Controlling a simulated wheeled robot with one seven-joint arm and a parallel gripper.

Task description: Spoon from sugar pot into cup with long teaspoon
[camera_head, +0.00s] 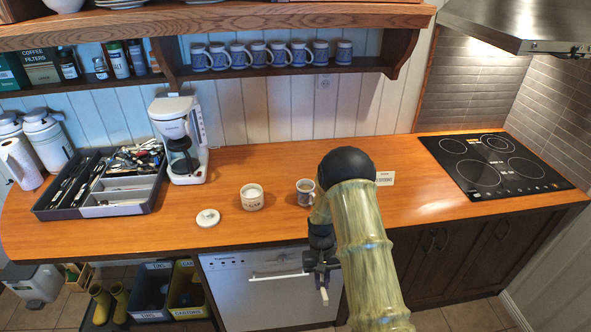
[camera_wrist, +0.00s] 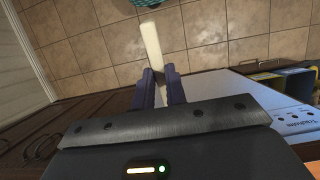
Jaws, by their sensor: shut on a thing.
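The sugar pot (camera_head: 252,201) is a small white pot standing open on the wooden counter, with pale contents. Its white lid (camera_head: 208,217) lies to the left and nearer the front edge. The cup (camera_head: 304,196) stands right of the pot, holds something brown and is partly covered by my arm. My gripper (camera_head: 322,284) hangs in front of the counter, before the dishwasher, below the counter top. In the wrist view my gripper (camera_wrist: 158,73) is shut on a pale, narrow, flat-looking object (camera_wrist: 151,40). I cannot tell whether it is the long teaspoon.
A dark utensil tray (camera_head: 130,211) full of utensils sits at the left, beside a white coffee maker (camera_head: 178,130). The black hob (camera_head: 497,163) is at the right. The counter between sign and hob is clear.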

